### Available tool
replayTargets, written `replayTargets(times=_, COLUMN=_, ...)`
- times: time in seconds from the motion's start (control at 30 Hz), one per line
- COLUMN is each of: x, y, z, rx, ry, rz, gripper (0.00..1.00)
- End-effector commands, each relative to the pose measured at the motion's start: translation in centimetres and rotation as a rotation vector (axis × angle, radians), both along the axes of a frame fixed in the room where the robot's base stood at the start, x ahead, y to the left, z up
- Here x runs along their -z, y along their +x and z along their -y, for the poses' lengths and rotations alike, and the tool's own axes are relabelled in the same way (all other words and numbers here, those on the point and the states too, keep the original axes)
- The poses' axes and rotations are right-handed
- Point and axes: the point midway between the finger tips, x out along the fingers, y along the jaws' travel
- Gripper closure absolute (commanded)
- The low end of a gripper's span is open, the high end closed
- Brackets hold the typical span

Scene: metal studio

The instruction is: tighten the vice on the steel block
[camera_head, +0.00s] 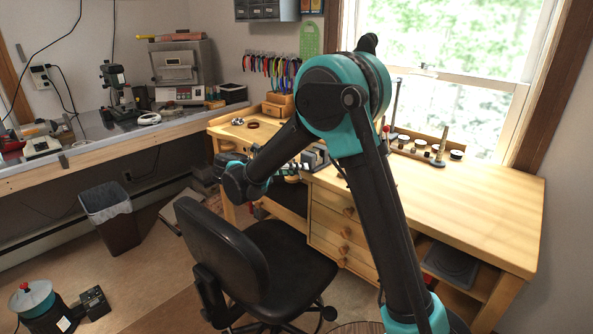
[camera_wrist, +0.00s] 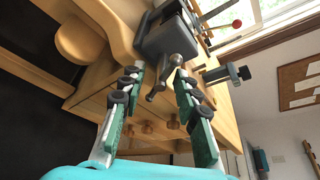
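In the wrist view a dark grey vice (camera_wrist: 165,38) is mounted at the edge of the wooden bench, just beyond my fingertips. Its screw end and tilted handle bar (camera_wrist: 163,83) point toward the camera. My gripper (camera_wrist: 160,74) is open, with one finger on each side of the handle; I cannot tell whether either touches it. In the head view the vice (camera_head: 315,157) sits at the bench's front edge, partly hidden by my arm. I cannot make out the steel block for certain in either view.
The wooden bench (camera_head: 470,205) has a wide clear top to the right, with small pots and a stand at the back. A black office chair (camera_head: 240,255) stands in front of it. Pliers (camera_head: 270,66) hang by a wooden block. A waste bin (camera_head: 110,215) stands left.

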Motion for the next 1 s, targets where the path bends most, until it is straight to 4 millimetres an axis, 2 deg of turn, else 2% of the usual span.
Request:
replayTargets(times=0.27, x=0.02, y=0.06, z=0.07, rx=0.0, ry=0.0, rz=0.0, gripper=0.7)
replayTargets(times=0.5, x=0.02, y=0.05, z=0.06, rx=0.0, ry=0.0, rz=0.0, gripper=0.99)
replayTargets(times=1.0, x=-0.02, y=0.05, z=0.06, rx=0.001, ry=0.042, rz=0.033, gripper=1.0)
